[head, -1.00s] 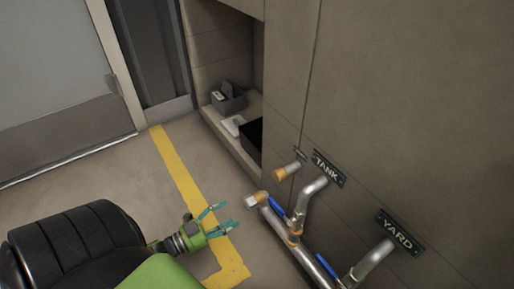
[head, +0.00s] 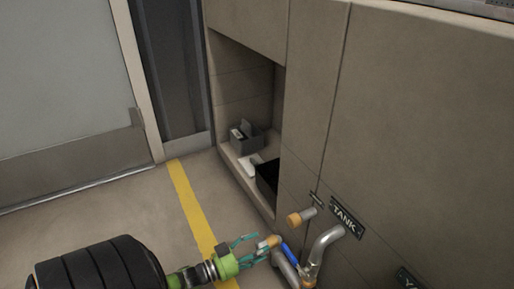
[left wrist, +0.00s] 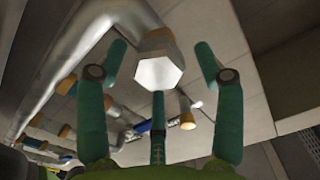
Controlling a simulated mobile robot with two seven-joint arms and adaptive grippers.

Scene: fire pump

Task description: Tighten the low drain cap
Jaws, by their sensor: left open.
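A pale hex cap (left wrist: 158,70) sits on a brass collar at the end of a silver pipe, low by the wall. In the head view the cap end (head: 264,244) is partly hidden by my fingers. My left gripper (head: 254,249) is open, its teal fingers pointing at the cap. In the left wrist view the cap lies between the spread fingertips, with gaps on both sides; a third finger is below it. I cannot tell whether any finger touches it. My right gripper is in neither view.
A brass-ended stub (head: 300,217) sticks out of the wall above the cap. A blue lever (head: 288,250) and the bent TANK pipe (head: 324,243) are close on the right. A wall recess (head: 240,165) holds a grey box (head: 245,138). Floor is clear left of the yellow line (head: 190,205).

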